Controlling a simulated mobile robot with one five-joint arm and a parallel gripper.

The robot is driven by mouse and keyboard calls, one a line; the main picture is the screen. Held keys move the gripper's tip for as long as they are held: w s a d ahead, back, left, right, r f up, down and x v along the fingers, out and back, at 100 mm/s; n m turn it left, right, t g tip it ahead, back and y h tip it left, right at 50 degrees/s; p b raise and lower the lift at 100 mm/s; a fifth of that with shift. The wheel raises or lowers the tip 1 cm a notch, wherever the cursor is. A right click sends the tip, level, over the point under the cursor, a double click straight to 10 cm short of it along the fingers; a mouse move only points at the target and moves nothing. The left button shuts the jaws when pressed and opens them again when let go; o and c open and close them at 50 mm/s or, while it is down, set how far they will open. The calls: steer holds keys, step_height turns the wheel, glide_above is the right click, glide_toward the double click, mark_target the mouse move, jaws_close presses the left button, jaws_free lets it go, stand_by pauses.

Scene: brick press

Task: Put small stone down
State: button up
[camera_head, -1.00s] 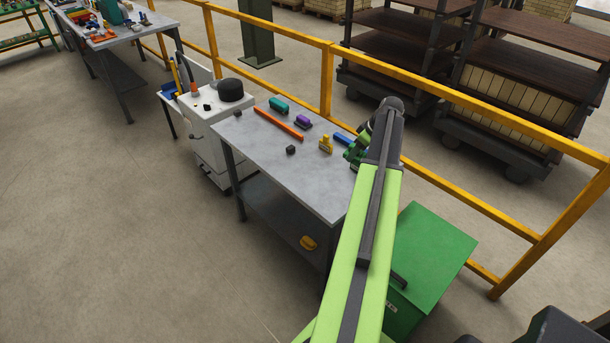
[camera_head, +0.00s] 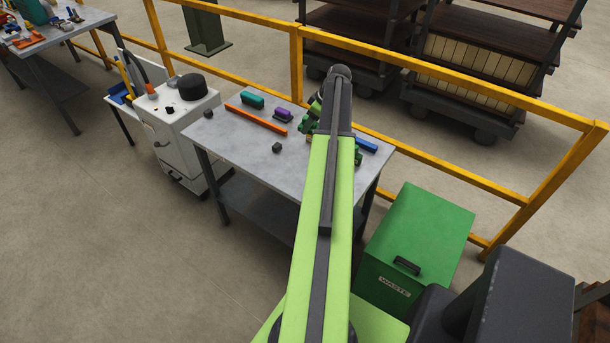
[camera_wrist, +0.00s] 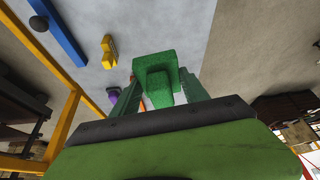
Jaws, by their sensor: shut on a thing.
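My gripper (camera_wrist: 159,95) is shut on a green, stepped block, which I take to be the small stone (camera_wrist: 158,68). In the wrist view the block sits between the two dark green fingers, with the grey tabletop (camera_wrist: 165,22) beyond it. In the head view my arm reaches over the right part of the grey table (camera_head: 238,150). It hides most of the gripper and the held block there. I cannot tell how high the block is above the table.
A yellow piece (camera_wrist: 109,51) shows near the gripper. A green waste bin (camera_head: 425,225) and yellow railing (camera_head: 450,80) stand nearby.

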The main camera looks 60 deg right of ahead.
steer(key=s+a+f+m+b, duration=0.1)
steer(key=s+a+f+b, duration=0.4)
steer(key=s, duration=0.3)
steer(key=s+a+f+b, duration=0.4)
steer(key=s+a, duration=0.2)
steer(key=s, duration=0.2)
steer(key=shift+h, duration=0.3)
steer(key=w+d+f+b, duration=0.2)
steer(key=w, duration=0.1)
steer(key=w+d+f+b, duration=0.2)
steer(key=w, duration=0.2)
steer(key=w+d+f+b, duration=0.2)
steer(key=w+f+b, duration=0.1)
steer(key=shift+w+d, duration=0.2)
steer(key=shift+d, duration=0.2)
step_height(320, 180, down, 4)
steer(key=b, duration=0.4)
steer(key=shift+f, duration=0.15)
steer(key=shift+r, duration=0.25)
steer(key=shift+f, duration=0.25)
steer(key=o, duration=1.6)
steer(key=shift+r, duration=0.1)
steer(key=shift+a, duration=0.1)
